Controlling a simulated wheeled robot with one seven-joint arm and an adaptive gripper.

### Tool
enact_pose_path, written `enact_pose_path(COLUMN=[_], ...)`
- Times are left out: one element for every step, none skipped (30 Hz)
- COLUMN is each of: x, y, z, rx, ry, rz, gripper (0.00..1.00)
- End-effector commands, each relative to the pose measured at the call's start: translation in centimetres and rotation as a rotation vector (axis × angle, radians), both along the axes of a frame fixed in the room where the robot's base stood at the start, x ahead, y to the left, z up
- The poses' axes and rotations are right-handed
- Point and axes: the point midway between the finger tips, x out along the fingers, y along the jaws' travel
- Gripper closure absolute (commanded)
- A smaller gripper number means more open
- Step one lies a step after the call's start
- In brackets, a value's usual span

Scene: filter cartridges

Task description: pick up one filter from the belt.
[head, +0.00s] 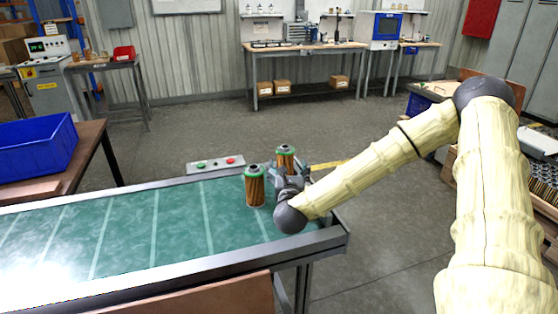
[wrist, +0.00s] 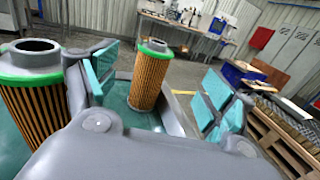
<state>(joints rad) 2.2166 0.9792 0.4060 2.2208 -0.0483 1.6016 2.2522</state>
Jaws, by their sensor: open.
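Two filters with orange pleated sides and green top rims stand upright on the green belt (head: 130,225), near its right end. The left filter (head: 255,188) is beside my gripper; in the wrist view (wrist: 32,95) it stands outside the left finger. The other filter (head: 286,155) is partly hidden behind my gripper in the head view. In the wrist view it (wrist: 150,80) stands ahead, between the two open fingers or just beyond them; I cannot tell which. My gripper (wrist: 160,92) is open, with teal pads facing each other, and holds nothing.
A metal rail (head: 190,283) edges the belt. A blue bin (head: 38,150) stands on a table at left. The left part of the belt is clear.

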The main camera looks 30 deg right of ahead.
Motion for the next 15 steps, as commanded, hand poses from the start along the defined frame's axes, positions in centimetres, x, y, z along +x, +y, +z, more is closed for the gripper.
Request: enact_pose_path(x=[0.3, 0.6, 0.9, 1.2, 1.6, 2.1, 2.4, 2.8, 3.2, 3.5, 3.7, 4.0, 4.2, 4.4, 4.5], y=[-0.2, -0.4, -0.7, -1.0, -1.2, -1.6, -1.9, -2.1, -2.4, -2.5, -2.7, -2.9, -2.9, -3.0, -3.0], z=[0.1, 0.1, 0.2, 0.2, 0.2, 0.2, 0.2, 0.2, 0.1, 0.1, 0.1, 0.1, 0.1, 0.1, 0.1], rx=[0.0, 0.0, 0.0, 0.0, 0.0, -0.001, -0.002, -0.002, -0.002, -0.002, -0.001, 0.0, 0.0, 0.0, 0.0], ry=[-0.001, -0.002, -0.002, -0.002, -0.002, -0.002, -0.001, -0.001, -0.001, -0.001, -0.002, -0.002, -0.002, -0.002, -0.001], rz=[-0.001, -0.002, -0.004, -0.004, -0.005, -0.005, -0.006, -0.006, -0.006, -0.005, -0.005, -0.006, -0.005, -0.004, -0.003], gripper=[0.17, 0.17, 0.17, 0.17, 0.17, 0.17, 0.17, 0.17, 0.17, 0.17, 0.17, 0.17, 0.17, 0.17, 0.17])
